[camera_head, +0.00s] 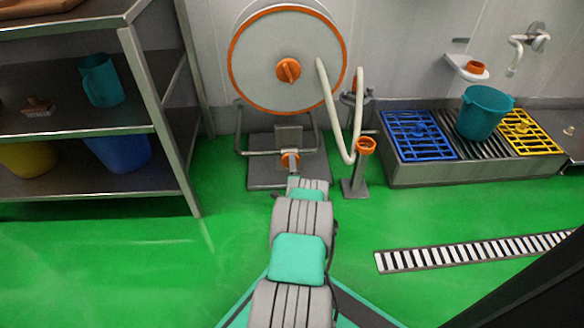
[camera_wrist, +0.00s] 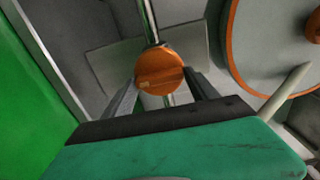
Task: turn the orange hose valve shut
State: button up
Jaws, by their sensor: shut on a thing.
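The orange hose valve (camera_wrist: 160,72) is a round orange knob on a metal pipe below the hose reel. In the wrist view it sits between the two fingers of my gripper (camera_wrist: 160,92), which is shut on it. In the head view only part of the valve (camera_head: 291,158) shows past the end of my arm. My gripper (camera_head: 291,163) is at the valve there, and its fingers are largely hidden.
The hose reel (camera_head: 255,70) with an orange rim stands above the valve. A pale hose (camera_head: 336,118) hangs at its right, beside a post with an orange cup-like top (camera_head: 366,145). A metal shelf (camera_head: 165,120) stands at left. A basin (camera_head: 440,175) holds grates and a teal bucket (camera_head: 483,112).

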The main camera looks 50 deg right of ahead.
jog(key=o, duration=1.2)
jog(key=shift+o, duration=0.2)
jog(key=p+v, duration=0.3)
jog(key=v, duration=0.4)
jog(key=shift+s+a+p, duration=0.25)
jog(key=shift+a+p, duration=0.05)
jog(key=shift+p, duration=0.05)
